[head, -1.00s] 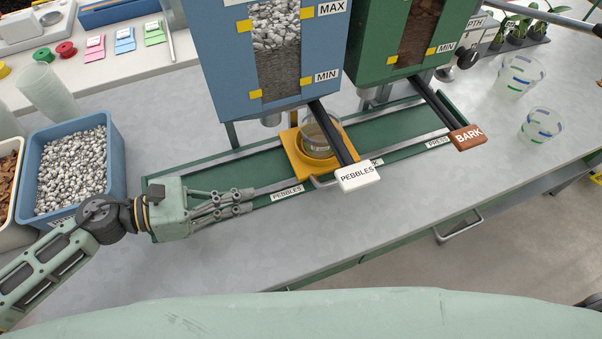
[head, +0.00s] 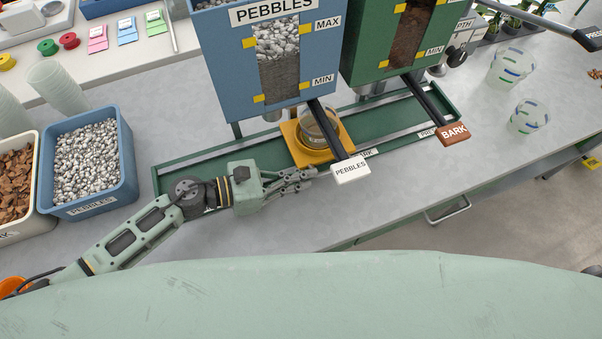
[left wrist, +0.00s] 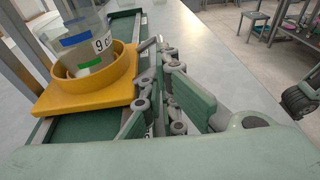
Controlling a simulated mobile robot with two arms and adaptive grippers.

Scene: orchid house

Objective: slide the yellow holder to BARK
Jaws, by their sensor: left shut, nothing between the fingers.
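The yellow holder (head: 305,155) sits on the green rail track (head: 180,172), under the blue PEBBLES hopper and partly behind its white-tipped lever. A clear cup (head: 312,125) stands in it; in the left wrist view the cup (left wrist: 84,45) shows blue and green bands, and the holder (left wrist: 95,95) is at the left. The track's BARK label (head: 370,153) is partly hidden by the lever. My right gripper is out of view.
The white PEBBLES lever tip (head: 350,170) hangs just right of my left gripper. The brown BARK lever tip (head: 453,134) juts out from the green hopper (head: 390,65). A blue pebble bin (head: 90,207) stands left. The counter front is clear; banded cups (head: 528,117) stand right.

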